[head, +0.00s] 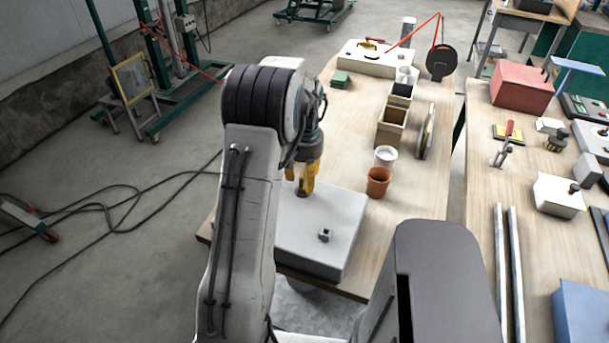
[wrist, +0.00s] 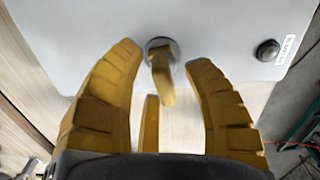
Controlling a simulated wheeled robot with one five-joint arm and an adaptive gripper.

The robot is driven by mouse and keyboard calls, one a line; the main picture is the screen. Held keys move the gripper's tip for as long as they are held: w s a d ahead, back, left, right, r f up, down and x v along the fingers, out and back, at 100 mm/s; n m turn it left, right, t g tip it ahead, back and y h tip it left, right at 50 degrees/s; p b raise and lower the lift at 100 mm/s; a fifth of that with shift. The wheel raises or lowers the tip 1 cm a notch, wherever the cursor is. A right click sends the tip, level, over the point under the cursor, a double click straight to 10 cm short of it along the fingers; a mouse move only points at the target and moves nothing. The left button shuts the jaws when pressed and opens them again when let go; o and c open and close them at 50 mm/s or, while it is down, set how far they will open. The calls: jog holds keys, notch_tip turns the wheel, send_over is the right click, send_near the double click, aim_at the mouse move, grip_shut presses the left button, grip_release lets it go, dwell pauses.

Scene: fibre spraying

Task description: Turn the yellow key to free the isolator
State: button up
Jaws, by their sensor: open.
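The yellow key (wrist: 163,82) stands in a round grey socket (wrist: 157,45) on the light grey box (head: 345,215). In the wrist view its handle points toward the camera and slightly right. My gripper (head: 303,190) is open over the box, its yellow fingers on either side of the key in the wrist view (wrist: 163,72). A gap shows on both sides, so no finger visibly grips it. In the head view my fingers mostly hide the key. A dark round knob (wrist: 267,50) with a small white label (wrist: 286,50) sits to the right of the key; the label is too small to read surely.
On the wooden table (head: 415,195) beyond the box stand a terracotta pot (head: 378,182), a white cup (head: 385,156) and wooden boxes (head: 391,127). A second table (head: 475,200) with tools and metal bars is at the right. Cables (head: 100,205) lie on the floor at left.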

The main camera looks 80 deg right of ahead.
aim_at(304, 172)
jog(key=shift+r, duration=0.1)
notch_tip(304, 172, up, 12)
dwell(0.5)
